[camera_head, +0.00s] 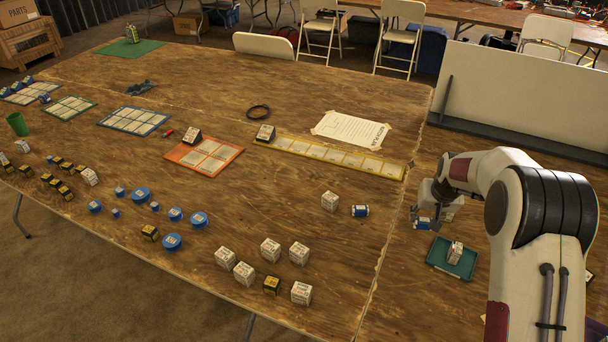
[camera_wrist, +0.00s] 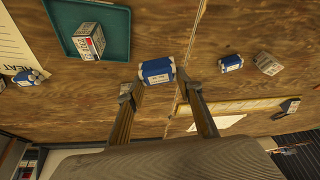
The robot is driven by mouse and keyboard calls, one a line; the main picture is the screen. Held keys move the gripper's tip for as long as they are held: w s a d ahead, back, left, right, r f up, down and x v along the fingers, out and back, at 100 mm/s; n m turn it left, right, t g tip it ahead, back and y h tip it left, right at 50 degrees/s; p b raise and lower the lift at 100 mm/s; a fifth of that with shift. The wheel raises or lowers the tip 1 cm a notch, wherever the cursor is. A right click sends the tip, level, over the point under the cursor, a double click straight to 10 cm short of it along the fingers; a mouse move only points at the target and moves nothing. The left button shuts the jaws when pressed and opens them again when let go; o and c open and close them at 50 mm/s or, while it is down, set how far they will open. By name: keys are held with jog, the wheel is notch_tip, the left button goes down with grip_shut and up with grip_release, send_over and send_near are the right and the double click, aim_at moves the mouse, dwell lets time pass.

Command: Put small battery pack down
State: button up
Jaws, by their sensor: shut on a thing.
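A small blue-and-white battery pack (camera_wrist: 157,71) is between the fingertips of my gripper (camera_wrist: 155,88) in the wrist view. In the head view the pack (camera_head: 424,223) shows under my gripper (camera_head: 420,217), over the right part of the table near the seam. My gripper is shut on it. Its height above the wood is hard to tell. A similar blue pack (camera_head: 360,211) lies on the table to the left, apart from my gripper; it also shows in the wrist view (camera_wrist: 231,63).
A teal tray (camera_head: 437,262) holding a white box (camera_head: 455,252) stands just in front. A white box (camera_head: 330,201) sits by the loose pack. Yellow (camera_head: 392,170) and orange (camera_head: 185,159) mats lie behind. Several white boxes stand front-left. Bare wood lies around the seam.

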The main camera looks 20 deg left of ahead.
jog(key=s+a+r+n+y, duration=0.1)
jog(key=s+a+n, duration=0.2)
jog(key=a, duration=0.9)
jog(key=s+a+r+n+g+y, duration=0.1)
jog(key=s+a+n, duration=0.2)
jog(key=a, duration=1)
jog(key=shift+s+a, duration=0.2)
jog(key=shift+a, duration=0.1)
jog(key=shift+f, duration=0.15)
send_over(326, 229)
jog(key=s+d, duration=0.1)
jog(key=shift+s+d+f, duration=0.1)
jog(key=shift+f, duration=1.45)
jog(key=shift+s+d+f, duration=0.1)
jog(key=shift+f, duration=1.4)
jog(key=shift+f, duration=0.1)
jog(key=shift+f, duration=1.75)
jog(key=shift+f, duration=0.1)
